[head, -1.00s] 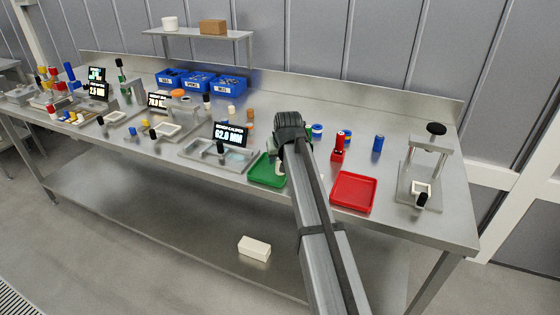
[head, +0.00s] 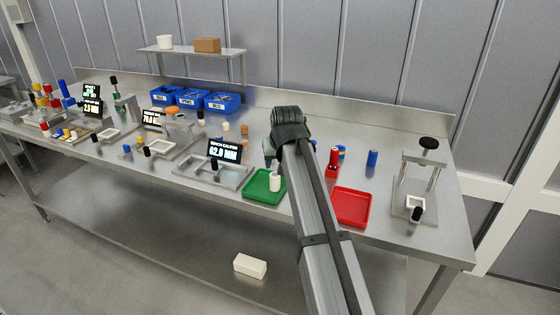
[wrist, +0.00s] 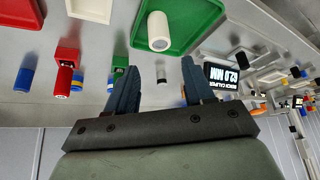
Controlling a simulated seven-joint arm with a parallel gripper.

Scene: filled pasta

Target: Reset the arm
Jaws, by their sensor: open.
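My arm reaches over the steel bench, and its wrist hides most of my gripper in the head view. In the wrist view my gripper (wrist: 156,82) is open, with its two dark blue-grey fingers apart and nothing held between them.
A red tray (head: 351,208), a red block with a cylinder (head: 332,165) and a blue cylinder (head: 371,162) lie to the right. A press-like stand (head: 418,190) is at the right end. A caliper display (head: 225,150) and blue bins (head: 190,97) are to the left.

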